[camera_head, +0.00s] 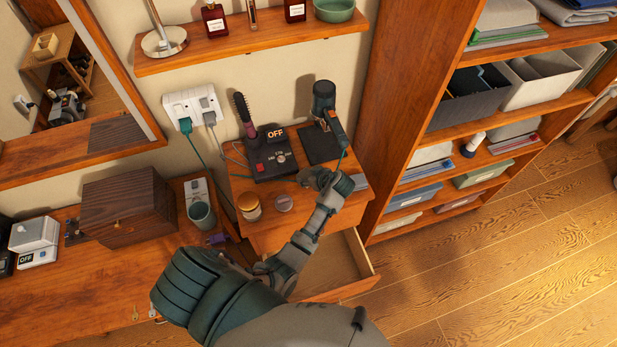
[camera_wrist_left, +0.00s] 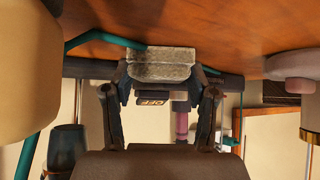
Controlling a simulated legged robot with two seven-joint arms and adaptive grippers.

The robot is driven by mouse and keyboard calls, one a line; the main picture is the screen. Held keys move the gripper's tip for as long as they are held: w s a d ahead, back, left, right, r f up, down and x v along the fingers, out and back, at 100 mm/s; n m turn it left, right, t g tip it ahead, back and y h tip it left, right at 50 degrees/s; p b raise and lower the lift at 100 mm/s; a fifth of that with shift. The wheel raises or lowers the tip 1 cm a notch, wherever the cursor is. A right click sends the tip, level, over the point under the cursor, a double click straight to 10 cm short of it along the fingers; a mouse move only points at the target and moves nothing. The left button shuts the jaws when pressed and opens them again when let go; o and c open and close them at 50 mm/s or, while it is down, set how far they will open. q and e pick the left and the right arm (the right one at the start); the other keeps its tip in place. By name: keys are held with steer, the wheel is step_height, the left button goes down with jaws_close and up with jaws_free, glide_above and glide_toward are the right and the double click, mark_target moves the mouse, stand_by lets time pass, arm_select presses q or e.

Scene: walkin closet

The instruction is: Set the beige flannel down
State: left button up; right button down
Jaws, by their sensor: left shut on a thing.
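The beige flannel (camera_wrist_left: 162,65) is a small folded, grey-beige bundle. In the left wrist view it sits between the two fingers of my left gripper (camera_wrist_left: 162,90), which is shut on it. The wooden top lies close to it, but I cannot tell whether they touch. In the head view my left gripper (camera_head: 325,180) is over the front right part of the small cabinet top (camera_head: 266,239). There the flannel is mostly hidden by the gripper. My right gripper is not in view.
On the cabinet top stand a black device with an OFF sign (camera_head: 272,155), a hairbrush (camera_head: 243,112), a dark tool on a black pad (camera_head: 325,105), a jar (camera_head: 249,206) and a small round tin (camera_head: 284,202). Teal cords run nearby. An open drawer (camera_head: 357,258) juts out below.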

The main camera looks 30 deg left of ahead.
arm_select(q)
steer(key=shift+f, duration=0.1)
steer(key=o, duration=0.9)
steer(key=shift+a, duration=0.1)
